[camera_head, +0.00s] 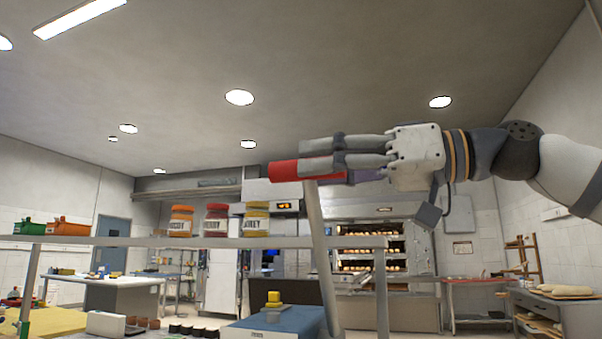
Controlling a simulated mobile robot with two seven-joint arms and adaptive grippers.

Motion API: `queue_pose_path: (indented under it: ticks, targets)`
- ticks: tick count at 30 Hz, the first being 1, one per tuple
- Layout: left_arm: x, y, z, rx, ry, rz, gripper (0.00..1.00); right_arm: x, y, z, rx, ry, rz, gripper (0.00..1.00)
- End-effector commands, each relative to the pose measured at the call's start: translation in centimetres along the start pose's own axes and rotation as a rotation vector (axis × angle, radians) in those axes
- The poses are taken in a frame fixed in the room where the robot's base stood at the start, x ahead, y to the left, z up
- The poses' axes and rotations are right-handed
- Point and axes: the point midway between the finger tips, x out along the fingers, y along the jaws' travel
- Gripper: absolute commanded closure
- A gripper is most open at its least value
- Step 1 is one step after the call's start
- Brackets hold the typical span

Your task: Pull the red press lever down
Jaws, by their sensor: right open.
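The red press lever has a red grip (284,172) at the top of a grey metal bar (320,235), which stands nearly upright with a slight tilt. My right gripper (316,157) comes in from the right, its fingers pointing left, and is open. Its fingers overlap the red grip in the picture and hide part of it. I cannot tell whether they touch the grip or only pass in front of it. My left gripper is not in view.
A metal shelf (150,241) crosses the left, holding several jars (216,220) and an orange bin (68,228). Below are a blue-topped box (290,322) and small items. Behind stand deck ovens (371,229) with bread. Space above the lever is open.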

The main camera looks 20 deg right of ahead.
Motion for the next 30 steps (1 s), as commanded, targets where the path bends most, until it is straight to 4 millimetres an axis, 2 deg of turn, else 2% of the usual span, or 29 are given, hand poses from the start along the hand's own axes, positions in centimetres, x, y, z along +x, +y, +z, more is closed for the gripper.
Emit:
queue_pose_path:
  ticks: [3, 6, 15, 21, 30]
  targets:
    - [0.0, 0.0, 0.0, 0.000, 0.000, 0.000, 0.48, 2.2, -0.1, 0.0, 0.001, 0.000, -0.001, 0.55]
    - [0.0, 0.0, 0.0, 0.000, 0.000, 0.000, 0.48, 3.2, -0.1, -0.1, 0.000, 0.001, 0.000, 0.55]
    - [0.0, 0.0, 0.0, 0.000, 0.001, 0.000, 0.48, 3.5, -0.1, -0.1, 0.000, 0.002, 0.000, 0.55]
    - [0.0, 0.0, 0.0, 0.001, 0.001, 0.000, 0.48, 3.5, -0.1, -0.1, 0.001, 0.002, 0.000, 1.00]
    - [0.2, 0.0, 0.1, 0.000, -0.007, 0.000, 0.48, 4.0, 0.2, 0.2, -0.009, 0.000, 0.000, 1.00]
